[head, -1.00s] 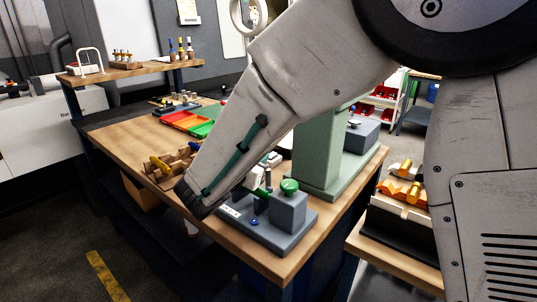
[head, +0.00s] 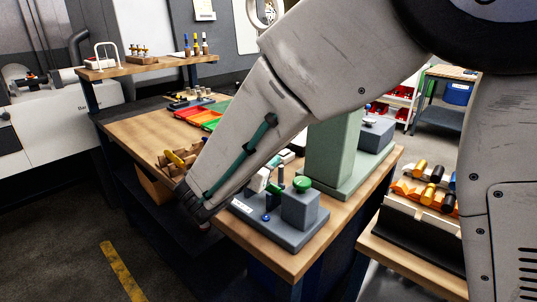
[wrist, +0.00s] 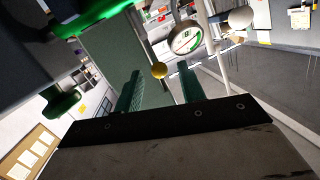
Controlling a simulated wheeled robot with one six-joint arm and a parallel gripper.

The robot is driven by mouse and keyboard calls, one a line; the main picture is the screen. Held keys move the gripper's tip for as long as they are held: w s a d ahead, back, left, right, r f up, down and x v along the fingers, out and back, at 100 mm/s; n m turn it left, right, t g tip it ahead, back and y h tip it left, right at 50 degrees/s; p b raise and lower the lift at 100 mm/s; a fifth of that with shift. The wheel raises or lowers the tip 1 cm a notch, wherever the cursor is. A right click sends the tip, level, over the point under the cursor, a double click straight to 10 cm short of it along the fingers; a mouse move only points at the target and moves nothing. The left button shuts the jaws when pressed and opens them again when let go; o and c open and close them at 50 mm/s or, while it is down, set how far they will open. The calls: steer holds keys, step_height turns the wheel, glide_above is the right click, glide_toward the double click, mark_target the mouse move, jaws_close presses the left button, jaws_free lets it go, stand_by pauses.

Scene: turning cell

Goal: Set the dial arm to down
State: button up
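In the wrist view, my gripper (wrist: 159,72) has its two dark green fingers apart, with a gap between them. A small yellow ball (wrist: 159,70) shows in that gap, beyond or between the fingertips; I cannot tell its depth. A round dial (wrist: 186,39) with a white face and green mark is above and right of the ball. I cannot make out the dial arm's direction or whether the ball belongs to it. In the head view, my arm hides most of the gripper, left of a grey fixture (head: 285,235) with a green knob (head: 303,184).
The fixture stands at the front corner of a wooden bench (head: 135,128), beside a green column (head: 328,150). Red and green trays (head: 193,113) lie farther back. A rack of yellow and black parts (head: 430,180) stands at right. The floor at left is open.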

steer(key=shift+v, duration=2.3)
steer(key=s+d+g, duration=0.1)
steer(key=d+g, duration=0.1)
steer(key=d, duration=0.3)
steer(key=s+d+r+g+h, duration=0.1)
steer(key=d+g, duration=0.1)
steer(key=d, duration=0.2)
steer(key=s+d+r+g+h, duration=0.1)
steer(key=d+g, duration=0.1)
steer(key=d, duration=0.3)
steer(key=shift+s+d+r, duration=0.2)
steer(key=shift+s+d, duration=0.05)
steer(key=shift+d, duration=0.1)
steer(key=s+d+n+g+y, duration=0.45)
steer(key=s+d+g, duration=0.25)
steer(key=s+d, duration=0.8)
steer(key=s+a+f+n+y, duration=0.1)
steer(key=s+a+n+y, duration=0.2)
steer(key=s+y, duration=0.3)
steer(key=s+n, duration=0.1)
steer(key=s, duration=0.2)
steer(key=shift+a+f+t, duration=0.3)
steer(key=shift+a+f, duration=0.05)
steer(key=shift+y, duration=0.25)
steer(key=shift+c, duration=0.3)
